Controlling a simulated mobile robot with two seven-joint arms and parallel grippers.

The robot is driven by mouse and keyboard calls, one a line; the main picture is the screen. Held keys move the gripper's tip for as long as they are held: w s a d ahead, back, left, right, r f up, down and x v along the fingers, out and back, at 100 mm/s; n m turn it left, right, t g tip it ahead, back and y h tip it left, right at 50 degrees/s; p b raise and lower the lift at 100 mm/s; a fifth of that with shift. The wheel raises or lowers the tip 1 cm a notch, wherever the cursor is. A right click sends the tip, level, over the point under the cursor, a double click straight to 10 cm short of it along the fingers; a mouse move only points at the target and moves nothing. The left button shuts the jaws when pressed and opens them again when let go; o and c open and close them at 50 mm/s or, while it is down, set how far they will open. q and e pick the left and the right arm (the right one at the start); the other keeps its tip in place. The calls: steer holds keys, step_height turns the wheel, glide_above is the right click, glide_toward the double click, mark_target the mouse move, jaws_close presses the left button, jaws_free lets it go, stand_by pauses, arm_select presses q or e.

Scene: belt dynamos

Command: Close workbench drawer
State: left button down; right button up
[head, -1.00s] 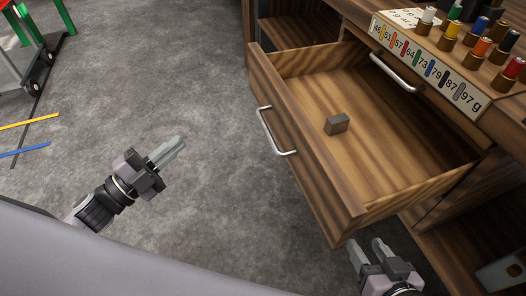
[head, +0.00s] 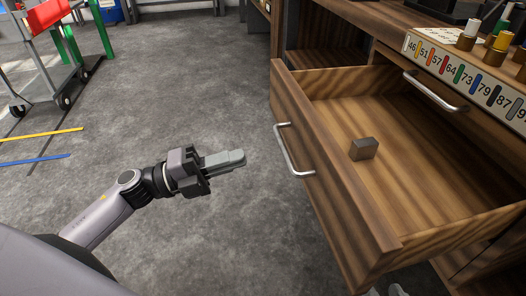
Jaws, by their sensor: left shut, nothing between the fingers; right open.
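The workbench drawer (head: 335,185) is pulled well out of the wooden workbench. Its front panel faces left and bears a curved metal handle (head: 287,152). A small grey-brown block (head: 363,149) lies inside on the drawer floor. My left gripper (head: 240,158) is shut and empty, to the left of the drawer front, pointing at the handle with a gap between them. My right gripper (head: 386,292) is open; only its fingertips show at the bottom edge, below the drawer's near corner.
The workbench top carries a numbered colour strip (head: 465,75) and several spools (head: 467,35) at the upper right. A second metal handle (head: 434,92) sits under the strip. A wheeled cart (head: 45,70) stands far left. Yellow and blue floor strips lie left; grey floor (head: 190,100) is clear.

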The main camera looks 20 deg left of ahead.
arm_select(q)
steer(key=x, duration=0.6)
arm_select(e)
steer(key=shift+a+f, duration=0.1)
steer(key=shift+a, duration=0.05)
arm_select(q)
steer(key=shift+w+d, duration=0.1)
steer(key=shift+d, duration=0.05)
steer(key=shift+r, duration=0.1)
arm_select(e)
steer(key=shift+w, duration=0.1)
